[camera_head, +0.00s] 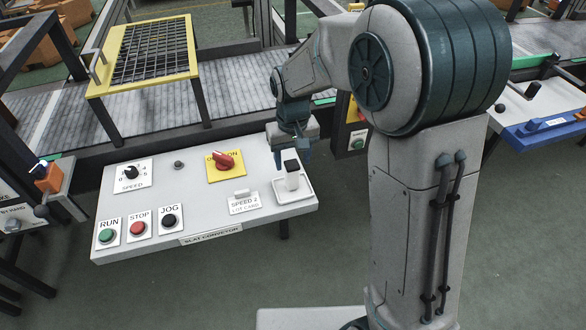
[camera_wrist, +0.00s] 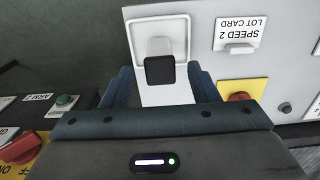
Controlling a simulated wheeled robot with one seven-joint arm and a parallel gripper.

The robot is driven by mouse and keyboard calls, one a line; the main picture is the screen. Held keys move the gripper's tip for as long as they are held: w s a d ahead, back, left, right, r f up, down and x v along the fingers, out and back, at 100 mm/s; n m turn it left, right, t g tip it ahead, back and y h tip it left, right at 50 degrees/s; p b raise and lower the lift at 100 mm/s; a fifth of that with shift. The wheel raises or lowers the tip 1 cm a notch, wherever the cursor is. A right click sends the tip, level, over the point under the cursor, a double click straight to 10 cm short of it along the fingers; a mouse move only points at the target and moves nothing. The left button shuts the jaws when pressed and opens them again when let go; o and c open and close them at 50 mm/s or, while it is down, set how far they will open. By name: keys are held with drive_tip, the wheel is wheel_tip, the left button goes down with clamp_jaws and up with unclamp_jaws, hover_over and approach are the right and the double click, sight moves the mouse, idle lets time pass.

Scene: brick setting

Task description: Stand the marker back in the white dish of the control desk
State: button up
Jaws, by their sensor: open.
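The marker, a white block-like body with a black top (camera_head: 292,180), stands upright in the white dish (camera_head: 306,192) at the right end of the control desk (camera_head: 150,200). In the wrist view the marker's black end (camera_wrist: 160,70) faces the camera, with the dish (camera_wrist: 140,27) around its base. My gripper (camera_head: 294,151) is open, just behind the marker in the head view. In the wrist view its two blue fingers (camera_wrist: 161,80) lie on either side of the black end, with a visible gap on each side. I see no contact with the marker.
The desk carries a red knob on a yellow plate (camera_head: 212,174), a lot card holder (camera_head: 243,203) left of the dish, and RUN, STOP and JOG buttons (camera_head: 138,228). A conveyor with a yellow-framed guard (camera_head: 95,85) runs behind. Another button panel (camera_head: 357,143) stands behind right.

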wheel_tip(320, 180, up, 6)
drive_tip(key=shift+f, duration=0.15)
drive_tip(key=shift+s+d+r, duration=0.1)
drive_tip(key=shift+d+r, duration=0.05)
drive_tip(key=shift+r, duration=0.25)
drive_tip(key=s+d+r+m+t, duration=0.1)
drive_tip(key=s+d, duration=0.5)
drive_tip(key=s, duration=0.3)
drive_tip(key=s+d+r+m+t, duration=0.1)
drive_tip(key=s+d+m, duration=0.1)
drive_tip(key=s+d, duration=0.5)
drive_tip(key=shift+s+d+t, duration=0.3)
drive_tip(key=shift+s+t, duration=0.1)
drive_tip(key=shift+s, duration=0.75)
drive_tip(key=c, duration=0.4)
drive_tip(key=shift+a, duration=0.15)
